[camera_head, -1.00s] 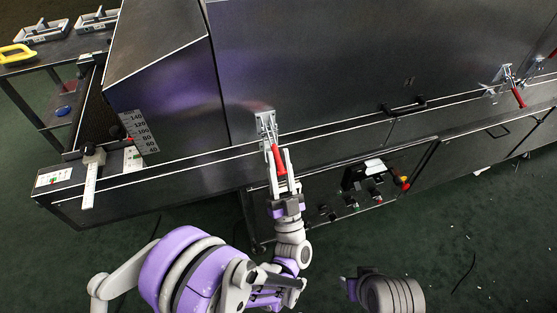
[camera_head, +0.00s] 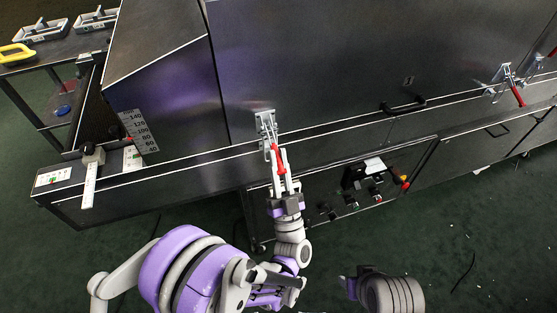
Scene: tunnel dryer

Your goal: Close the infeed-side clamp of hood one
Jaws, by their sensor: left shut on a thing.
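The infeed-side clamp (camera_head: 265,126) is a metal toggle clamp on the lower edge of hood one (camera_head: 300,60), left of centre. Its red handle (camera_head: 277,158) points down toward me. My left gripper (camera_head: 281,172) is at the handle, its light fingers on either side and shut on it. The fingers hide part of the handle. My right arm (camera_head: 390,294) shows at the bottom, right of centre; its gripper cannot be made out clearly.
Another red-handled clamp (camera_head: 518,97) sits at the right on the hood edge. A black hood handle (camera_head: 404,106) lies between the clamps. Below is a control panel with a red knob (camera_head: 405,184). A side table (camera_head: 45,62) with trays stands at upper left.

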